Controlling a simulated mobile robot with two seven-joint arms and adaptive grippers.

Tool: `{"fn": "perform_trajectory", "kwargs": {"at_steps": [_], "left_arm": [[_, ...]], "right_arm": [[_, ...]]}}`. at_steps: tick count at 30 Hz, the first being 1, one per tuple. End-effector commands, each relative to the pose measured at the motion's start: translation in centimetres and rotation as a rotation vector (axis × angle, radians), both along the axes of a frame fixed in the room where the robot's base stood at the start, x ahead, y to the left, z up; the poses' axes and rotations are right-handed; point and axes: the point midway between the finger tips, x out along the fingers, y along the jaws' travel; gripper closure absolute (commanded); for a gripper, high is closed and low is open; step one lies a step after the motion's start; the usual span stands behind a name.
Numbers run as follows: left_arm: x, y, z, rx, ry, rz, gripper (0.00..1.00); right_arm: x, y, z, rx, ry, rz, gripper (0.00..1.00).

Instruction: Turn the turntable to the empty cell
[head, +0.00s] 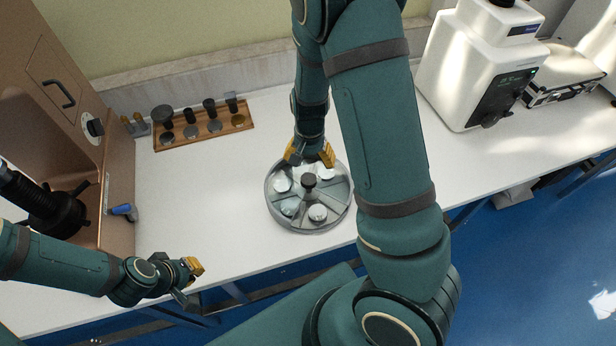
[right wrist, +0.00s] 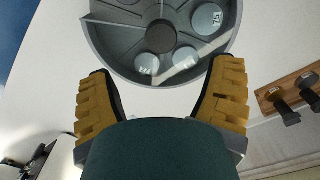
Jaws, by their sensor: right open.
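The turntable (head: 306,231) is a round grey tray on the white bench, divided by ribs into cells, with a dark knob (head: 309,180) at its centre. Pale metal discs (head: 318,213) lie in several cells. The cells on its right side look empty in the head view; in the right wrist view, bare cells show at the left of the turntable (right wrist: 112,68). My right gripper (head: 310,155) is open at the turntable's far edge, its yellow fingers apart with nothing between them. My left gripper (head: 188,280) is at the bench's front edge, away from the turntable; its opening is unclear.
A wooden rack (head: 203,130) with dark-handled pieces stands at the back left. A brown tester (head: 120,170) is at the left. A white tester (head: 470,75) and a case (head: 560,85) are at the right. The bench around the turntable is clear.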

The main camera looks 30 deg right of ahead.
Motion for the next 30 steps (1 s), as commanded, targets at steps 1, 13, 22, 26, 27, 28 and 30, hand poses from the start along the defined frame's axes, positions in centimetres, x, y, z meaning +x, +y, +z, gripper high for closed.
{"fn": "perform_trajectory", "kwargs": {"at_steps": [1,13,22,26,27,28,30], "left_arm": [[0.0,0.0,-0.5,0.001,-0.001,0.000,1.00],[0.1,-0.1,-2.0,0.004,0.000,0.001,1.00],[0.1,-0.1,-2.2,0.004,0.000,0.001,1.00],[0.1,-0.1,-2.2,0.004,0.000,0.001,1.00],[0.1,-0.1,-2.2,0.004,0.000,0.001,1.00],[0.1,-0.1,-2.2,0.004,0.000,0.001,1.00],[0.1,-0.1,-2.2,0.004,0.000,0.000,1.00]], "right_arm": [[-0.1,-0.1,-1.4,-0.001,0.005,-0.002,0.19],[-0.1,0.0,-8.3,-0.001,0.002,0.000,0.19],[0.0,0.0,-9.7,-0.001,-0.001,0.001,0.19],[0.0,0.0,-9.7,-0.001,-0.001,0.001,0.19],[0.0,0.0,-9.7,-0.001,-0.001,0.001,0.19],[0.0,0.0,-9.7,-0.001,-0.001,0.002,0.19],[0.0,0.0,-9.7,-0.001,-0.001,0.002,0.36]]}}
